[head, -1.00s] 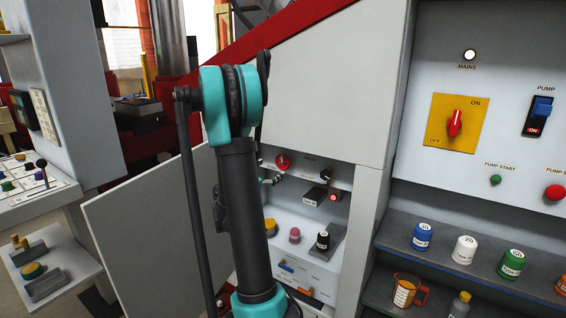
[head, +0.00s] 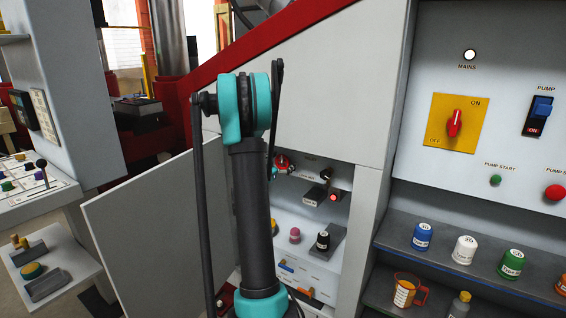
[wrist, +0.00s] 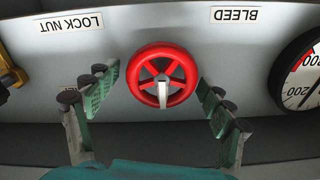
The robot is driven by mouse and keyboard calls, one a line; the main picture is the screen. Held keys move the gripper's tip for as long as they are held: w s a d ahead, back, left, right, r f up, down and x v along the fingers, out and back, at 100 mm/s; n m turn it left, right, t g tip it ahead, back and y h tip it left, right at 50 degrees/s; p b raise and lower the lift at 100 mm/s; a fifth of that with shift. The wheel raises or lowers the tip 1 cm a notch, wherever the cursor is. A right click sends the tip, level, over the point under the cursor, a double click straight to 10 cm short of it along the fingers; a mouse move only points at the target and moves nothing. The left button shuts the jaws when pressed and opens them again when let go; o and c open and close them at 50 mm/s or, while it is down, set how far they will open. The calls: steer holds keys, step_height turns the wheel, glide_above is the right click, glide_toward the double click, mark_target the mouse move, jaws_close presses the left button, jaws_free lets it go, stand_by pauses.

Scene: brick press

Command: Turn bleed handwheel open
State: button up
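The bleed handwheel (wrist: 162,76) is a red spoked wheel with a pale pointer at its hub, on a grey panel in the wrist view. The BLEED label (wrist: 236,15) appears upside down beside it. The handwheel also shows small in the head view (head: 282,161), partly hidden by my arm. My gripper (wrist: 156,88) is open, with one green finger on each side of the wheel. Gaps show between the fingers and the rim.
A gauge (wrist: 302,80) is right of the wheel in the wrist view, and a brass fitting (wrist: 10,75) is at the left by the LOCK NUT label (wrist: 71,22). In the head view, an open cabinet door (head: 150,225) stands left of the recess, with bottles (head: 465,249) on shelves at right.

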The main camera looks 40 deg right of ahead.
steer(key=c, duration=1)
